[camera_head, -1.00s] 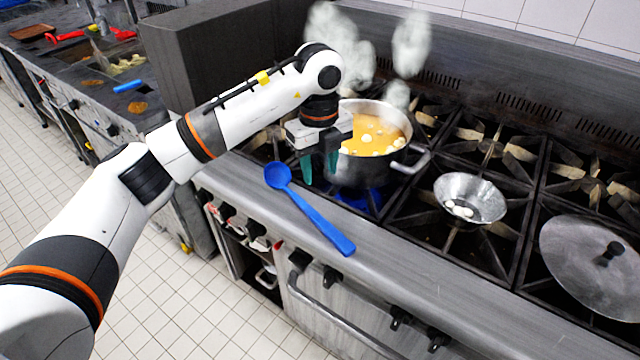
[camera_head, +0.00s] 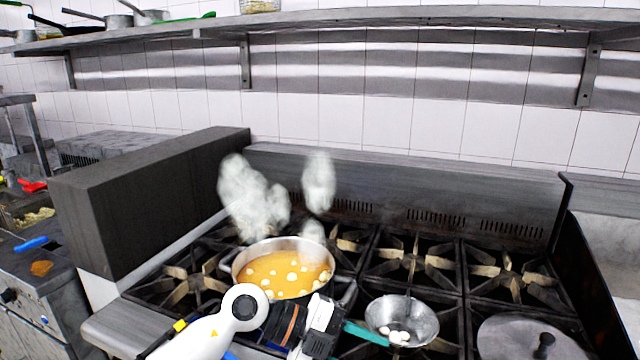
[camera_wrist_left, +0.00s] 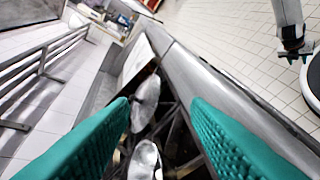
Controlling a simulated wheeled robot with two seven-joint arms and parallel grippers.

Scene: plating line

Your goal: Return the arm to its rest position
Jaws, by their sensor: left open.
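My left arm comes in from the bottom of the head view, bent, with its left gripper (camera_head: 368,334) pointing right, just in front of the small metal pan (camera_head: 402,318). The gripper is empty. In the left wrist view its two teal fingers stand wide apart (camera_wrist_left: 160,125), with the stove, a round lid and the pan seen between and beyond them. A white arm, apparently my right one, shows at the upper right of the wrist view, with its gripper (camera_wrist_left: 294,50) too small to read.
A steaming pot of orange soup (camera_head: 285,272) stands on the burner behind my arm. The metal lid (camera_head: 525,342) lies at the right. A dark partition (camera_head: 150,195) rises at the left, and a long shelf (camera_head: 400,20) runs above. Blue bits, probably the spoon, peek out below my arm.

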